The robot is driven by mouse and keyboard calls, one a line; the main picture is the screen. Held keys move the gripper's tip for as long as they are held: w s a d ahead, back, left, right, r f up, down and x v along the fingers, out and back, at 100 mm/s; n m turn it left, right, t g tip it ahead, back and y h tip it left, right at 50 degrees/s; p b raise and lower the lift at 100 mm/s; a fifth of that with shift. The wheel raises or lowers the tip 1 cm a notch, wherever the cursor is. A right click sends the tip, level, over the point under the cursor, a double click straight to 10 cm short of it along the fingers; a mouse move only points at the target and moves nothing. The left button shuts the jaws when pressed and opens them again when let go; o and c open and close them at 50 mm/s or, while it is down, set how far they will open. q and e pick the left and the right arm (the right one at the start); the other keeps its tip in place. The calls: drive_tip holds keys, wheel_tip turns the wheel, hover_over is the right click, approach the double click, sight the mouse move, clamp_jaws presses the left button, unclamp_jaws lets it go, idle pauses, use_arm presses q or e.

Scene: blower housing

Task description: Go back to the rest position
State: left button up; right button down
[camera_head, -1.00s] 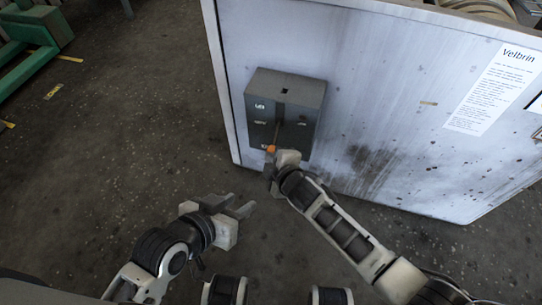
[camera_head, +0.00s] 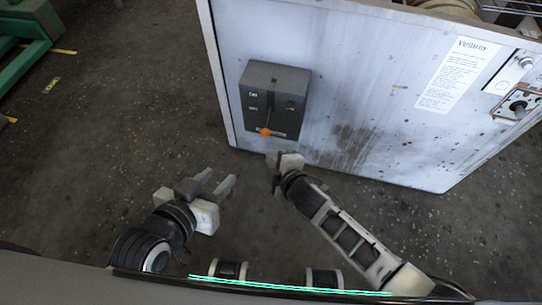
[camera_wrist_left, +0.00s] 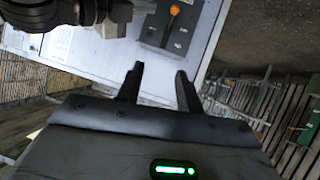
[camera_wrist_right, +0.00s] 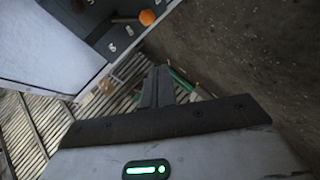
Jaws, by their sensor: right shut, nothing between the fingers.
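A dark grey switch box (camera_head: 274,98) is mounted on the pale, stained front panel of the housing (camera_head: 370,100). Its lever points down, with an orange knob (camera_head: 265,132) near the box's lower edge. The knob also shows in the left wrist view (camera_wrist_left: 174,10) and in the right wrist view (camera_wrist_right: 147,17). My right gripper (camera_head: 273,160) is shut and empty, just below the box and apart from the knob; its closed fingers show in the right wrist view (camera_wrist_right: 158,72). My left gripper (camera_head: 220,180) is open and empty over the floor, lower left of the box.
A white label (camera_head: 457,75) is on the panel's right part, beside a latch or lock fitting (camera_head: 518,103) at the right edge. Green metal framing (camera_head: 35,50) stands at the far left. The dark floor (camera_head: 120,110) between is clear, with yellow marks.

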idle(0.4)
